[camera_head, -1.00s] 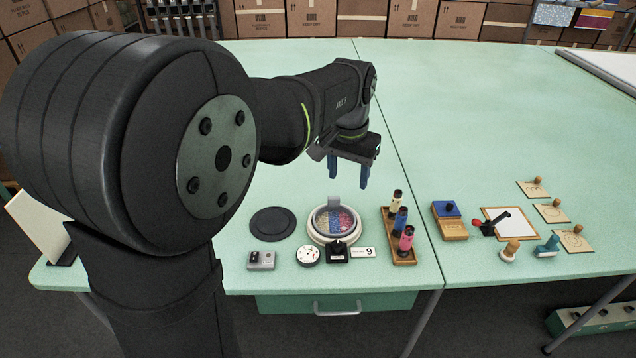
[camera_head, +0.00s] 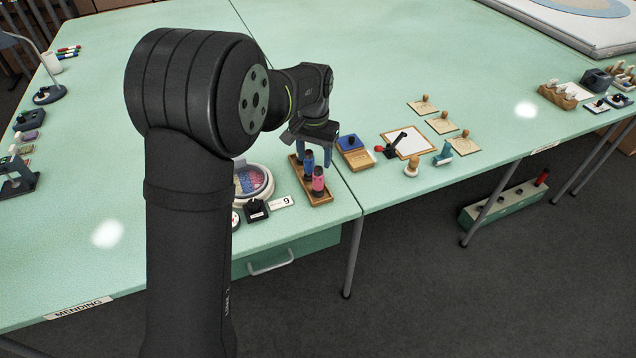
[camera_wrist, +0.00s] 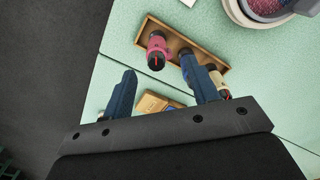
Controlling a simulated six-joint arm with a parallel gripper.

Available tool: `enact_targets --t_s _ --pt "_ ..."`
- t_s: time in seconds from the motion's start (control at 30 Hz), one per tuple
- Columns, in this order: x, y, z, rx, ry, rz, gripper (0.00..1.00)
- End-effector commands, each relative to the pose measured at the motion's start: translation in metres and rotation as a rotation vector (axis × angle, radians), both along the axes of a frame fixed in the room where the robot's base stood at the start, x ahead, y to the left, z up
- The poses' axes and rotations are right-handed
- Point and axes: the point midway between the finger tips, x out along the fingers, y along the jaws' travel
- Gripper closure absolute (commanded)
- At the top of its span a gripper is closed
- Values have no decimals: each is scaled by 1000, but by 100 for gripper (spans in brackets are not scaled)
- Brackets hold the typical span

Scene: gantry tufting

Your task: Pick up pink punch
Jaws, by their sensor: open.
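The pink punch (camera_head: 318,182) stands upright at the near end of a wooden rack (camera_head: 322,199). In the wrist view the pink punch (camera_wrist: 157,47) has a dark end and lies just beyond the fingertips. A blue punch (camera_head: 308,163) stands beside it in the rack. A cream punch (camera_wrist: 219,84) shows in the wrist view, partly covered by my right finger. My gripper (camera_head: 314,160) is open with blue fingers pointing down, above the rack's far end. In the wrist view my gripper (camera_wrist: 160,68) is empty, and its right finger overlaps the blue punch.
A wooden box with a blue pad (camera_head: 355,153) stands close on the right.

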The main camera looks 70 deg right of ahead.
Motion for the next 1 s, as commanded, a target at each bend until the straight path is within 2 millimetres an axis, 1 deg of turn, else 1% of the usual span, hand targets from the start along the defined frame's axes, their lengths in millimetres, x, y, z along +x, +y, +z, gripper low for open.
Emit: enact_targets --t_s 0.03,0.1,0.2,0.37,0.43,0.6,0.7,0.8,0.97,1.0 --pt "0 1 -10 3 0 0 46" --pt "0 0 -20 1 0 0 46" --pt "0 0 -29 1 0 0 46" --pt "-1 -1 -36 -1 0 0 46" --pt "-3 -1 -41 1 0 -1 46" --pt "-9 -5 -66 3 0 -1 46" --pt "-8 -5 -80 1 0 1 46" --pt "-8 -5 -84 -2 -1 1 46" --pt "-8 -5 -84 -3 -1 1 46" --pt "-8 -5 -84 -2 -1 1 54"
